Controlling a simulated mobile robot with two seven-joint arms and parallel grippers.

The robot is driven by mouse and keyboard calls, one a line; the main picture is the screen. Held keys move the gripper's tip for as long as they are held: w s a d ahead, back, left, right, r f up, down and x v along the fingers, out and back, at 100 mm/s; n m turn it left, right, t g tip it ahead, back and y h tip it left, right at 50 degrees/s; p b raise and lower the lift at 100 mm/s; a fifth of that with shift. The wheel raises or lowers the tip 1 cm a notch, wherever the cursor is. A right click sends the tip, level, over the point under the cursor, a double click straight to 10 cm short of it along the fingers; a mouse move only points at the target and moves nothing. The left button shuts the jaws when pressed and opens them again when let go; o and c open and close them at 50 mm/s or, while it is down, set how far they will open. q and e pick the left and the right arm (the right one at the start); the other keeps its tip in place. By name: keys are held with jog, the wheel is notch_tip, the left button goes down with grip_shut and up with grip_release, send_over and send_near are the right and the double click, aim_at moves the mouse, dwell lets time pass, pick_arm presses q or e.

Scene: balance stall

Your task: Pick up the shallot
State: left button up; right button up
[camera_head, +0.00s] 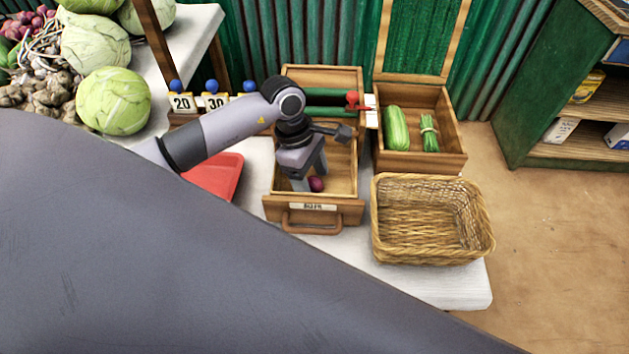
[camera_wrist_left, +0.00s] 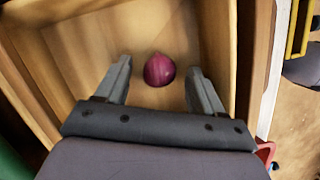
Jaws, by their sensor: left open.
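The shallot (camera_head: 316,184) is a small purple-red bulb lying in the open wooden drawer (camera_head: 344,208). In the left wrist view the shallot (camera_wrist_left: 159,70) rests on the drawer floor, ahead of and between my two fingers. My left gripper (camera_head: 308,182) reaches down into the drawer with its fingers apart; in the left wrist view my left gripper (camera_wrist_left: 158,82) is open with nothing held. I cannot tell whether a finger touches the shallot. The head view shows part of the shallot beside a finger. My right gripper is not in view.
A wicker basket (camera_head: 384,247) stands right of the drawer. Behind it, a wooden box (camera_head: 425,163) holds a green gourd (camera_head: 396,128) and a tied green bundle (camera_head: 429,134). A red tray (camera_head: 222,177) lies left of the drawer. Drawer walls surround my fingers.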

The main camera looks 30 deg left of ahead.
pick_arm(q)
jog(key=shift+f, duration=0.3)
jog(key=c, duration=1.1)
jog(key=shift+r, duration=0.15)
